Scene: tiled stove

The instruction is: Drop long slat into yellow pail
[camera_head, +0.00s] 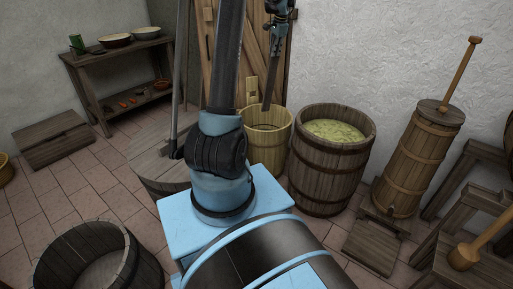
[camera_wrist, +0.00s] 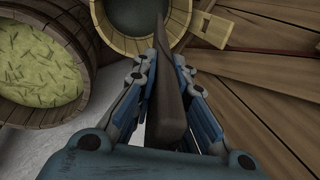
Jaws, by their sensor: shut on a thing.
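The long slat (camera_head: 270,75) is a thin dark brown strip hanging nearly upright. My gripper (camera_head: 279,18) is shut on its upper part. In the wrist view the slat (camera_wrist: 168,105) runs between the two fingers of my gripper (camera_wrist: 161,62), and its far end points at the pail's opening. The yellow pail (camera_head: 264,145) is a pale wooden tub on the floor by the plank door, with one raised stave. Its rim (camera_wrist: 124,42) also shows in the wrist view. The slat's lower end overlaps the pail's mouth; I cannot tell how deep it reaches.
A barrel of yellowish-green shreds (camera_head: 325,175) stands close right of the pail. A wooden churn (camera_head: 407,165) is further right. The plank door (camera_head: 252,60) is behind the pail. An empty tub (camera_head: 97,262) stands front left, and a shelf table (camera_head: 118,78) with bowls stands back left.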

